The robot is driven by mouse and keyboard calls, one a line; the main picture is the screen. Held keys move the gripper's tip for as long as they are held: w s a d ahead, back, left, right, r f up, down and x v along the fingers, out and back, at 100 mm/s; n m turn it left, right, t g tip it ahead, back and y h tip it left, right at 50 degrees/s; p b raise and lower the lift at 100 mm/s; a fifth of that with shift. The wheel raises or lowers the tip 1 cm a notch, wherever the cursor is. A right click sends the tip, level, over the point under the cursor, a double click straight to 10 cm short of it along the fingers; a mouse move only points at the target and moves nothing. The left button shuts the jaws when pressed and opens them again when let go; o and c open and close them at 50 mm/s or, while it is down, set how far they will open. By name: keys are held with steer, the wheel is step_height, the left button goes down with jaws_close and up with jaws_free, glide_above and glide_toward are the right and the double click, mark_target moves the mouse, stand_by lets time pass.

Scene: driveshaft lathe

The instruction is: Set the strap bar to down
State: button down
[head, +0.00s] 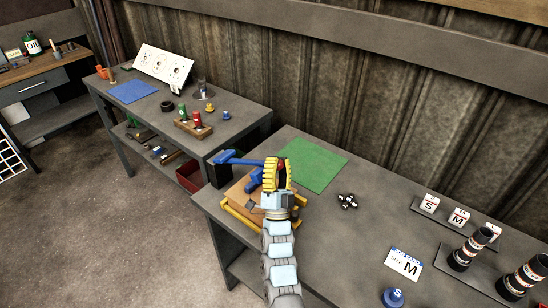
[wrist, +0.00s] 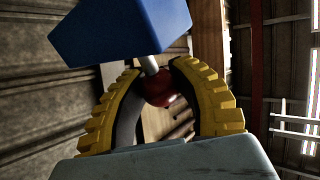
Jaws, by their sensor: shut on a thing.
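The blue strap bar (head: 240,161) reaches from a dark block at the left toward my gripper, raised over a brown block in a yellow frame (head: 235,218) at the table's left end. It looks roughly level in the head view. In the wrist view its blue end (wrist: 125,28) carries a short metal rod with a red ball knob (wrist: 160,88). My gripper (head: 280,168) has its yellow fingers curved around this knob, shut on it; it also shows in the wrist view (wrist: 163,95). My gripper and arm hide part of the brown block.
A green mat (head: 313,164) lies just behind my gripper, and a small dark knob (head: 348,201) lies to the right. A second table (head: 235,128) is at the left.

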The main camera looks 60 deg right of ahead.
steer(key=shift+a+f, duration=0.1)
steer(key=shift+f, duration=0.35)
steer(key=c, duration=0.7)
jaws_free()
steer(key=shift+a, duration=0.15)
steer(key=shift+s, duration=0.1)
steer(key=s+a+f, duration=0.3)
steer(key=s+a, duration=0.5)
steer(key=a, duration=0.4)
steer(key=shift+s+a+f, duration=0.2)
steer(key=shift+s+a, duration=0.1)
steer(key=shift+a, duration=0.05)
